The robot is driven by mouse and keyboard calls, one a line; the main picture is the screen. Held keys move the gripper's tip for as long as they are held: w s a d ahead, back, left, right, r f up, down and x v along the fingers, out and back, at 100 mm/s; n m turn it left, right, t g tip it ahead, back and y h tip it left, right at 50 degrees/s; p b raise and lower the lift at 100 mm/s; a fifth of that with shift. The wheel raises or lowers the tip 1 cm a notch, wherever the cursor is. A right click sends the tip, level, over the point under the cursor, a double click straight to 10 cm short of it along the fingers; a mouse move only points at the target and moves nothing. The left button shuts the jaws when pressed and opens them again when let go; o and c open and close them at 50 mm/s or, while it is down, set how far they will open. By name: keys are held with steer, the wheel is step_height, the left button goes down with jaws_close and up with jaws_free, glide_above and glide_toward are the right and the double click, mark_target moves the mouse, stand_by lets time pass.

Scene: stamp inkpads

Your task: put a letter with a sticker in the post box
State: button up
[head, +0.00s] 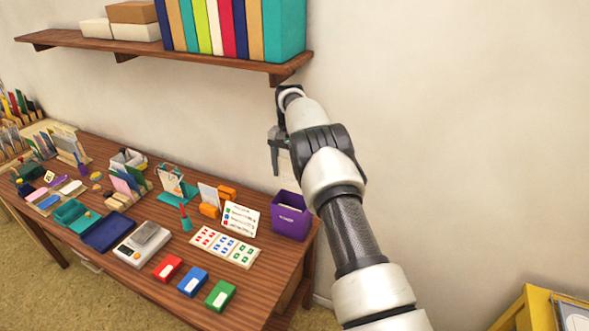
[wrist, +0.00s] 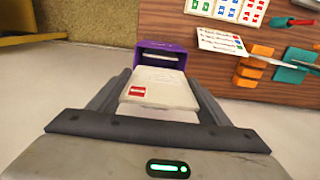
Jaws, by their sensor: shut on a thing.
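My gripper (wrist: 160,82) is shut on a white letter (wrist: 165,88). The letter has a red sticker (wrist: 138,92) near one corner and faint lines of writing. The purple post box (wrist: 182,46) shows just beyond the letter in the wrist view, with a pale slot or label on it. In the head view the post box (head: 291,222) stands at the right end of the table, and my gripper (head: 279,150) is above it, in front of the wall. The letter is hard to make out in the head view.
On the wooden table (head: 190,269) stand a sticker sheet (head: 224,246), a text card (head: 241,218), orange blocks (head: 210,210), and red (head: 168,268), blue (head: 193,281) and green (head: 220,295) inkpads. A shelf (head: 200,57) with books is above. A yellow piece of furniture (head: 530,312) stands lower right.

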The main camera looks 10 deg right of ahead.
steer(key=shift+s+a, duration=0.1)
stand_by(0.3)
steer(key=shift+f+b, duration=2.35)
steer(key=shift+f, duration=2.1)
steer(key=o, duration=1.2)
steer(key=shift+r, duration=0.1)
steer(key=shift+r+p, duration=1.5)
steer(key=shift+r, duration=1.45)
